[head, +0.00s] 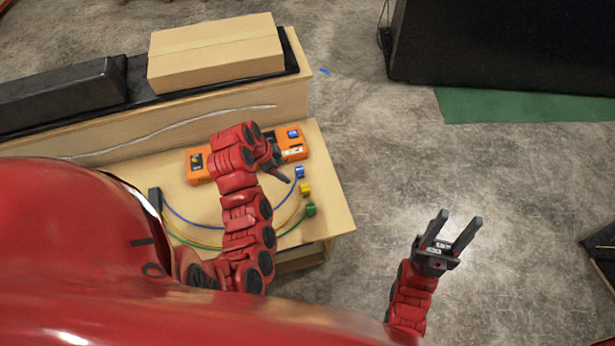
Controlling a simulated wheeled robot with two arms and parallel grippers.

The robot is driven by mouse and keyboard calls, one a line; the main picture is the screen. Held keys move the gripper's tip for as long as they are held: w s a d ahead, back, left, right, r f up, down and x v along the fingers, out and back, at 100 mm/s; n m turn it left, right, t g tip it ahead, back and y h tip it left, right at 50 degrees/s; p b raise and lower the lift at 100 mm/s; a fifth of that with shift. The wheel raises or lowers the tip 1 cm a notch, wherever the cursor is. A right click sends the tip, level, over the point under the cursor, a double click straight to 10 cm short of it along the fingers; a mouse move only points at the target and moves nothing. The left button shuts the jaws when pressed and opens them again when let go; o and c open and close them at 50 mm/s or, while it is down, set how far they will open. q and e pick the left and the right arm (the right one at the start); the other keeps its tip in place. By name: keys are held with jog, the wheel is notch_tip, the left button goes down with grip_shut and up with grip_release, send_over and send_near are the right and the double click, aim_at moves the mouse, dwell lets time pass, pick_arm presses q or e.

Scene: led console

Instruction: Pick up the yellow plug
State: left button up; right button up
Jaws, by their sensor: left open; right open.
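The yellow plug (305,189) lies on the wooden table between the blue plug (299,172) and the green plug (311,209), near the table's right side. A yellow cable runs left from it and passes out of sight behind my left arm. My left gripper (287,178) is above the table, just left of the blue and yellow plugs, open and empty; its fingers are small in view. My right gripper (459,229) is open and empty over the floor, right of the table, with its fingers pointing up in the picture.
An orange console (292,146) lies behind the plugs, partly hidden by my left arm. A black block (155,199) stands at the cables' left end. A cardboard box (215,52) and a black case (62,95) sit on the raised shelf behind.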

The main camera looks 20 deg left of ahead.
pick_arm(q)
jog(key=shift+g, duration=0.3)
jog(key=b+x, duration=0.3)
jog(key=b, duration=0.1)
jog(key=b+x, duration=0.4)
jog(key=d+b+x, duration=0.1)
jog(key=b+x, duration=0.3)
jog(key=shift+s, duration=0.35)
jog(key=shift+w+d+f+p, duration=0.25)
jog(key=shift+d+f+p, duration=0.15)
jog(key=shift+p, duration=0.45)
jog(key=shift+p+x, duration=0.7)
jog(key=shift+x, duration=1.45)
jog(key=shift+w, duration=0.15)
jog(key=shift+c, duration=0.3)
grip_shut()
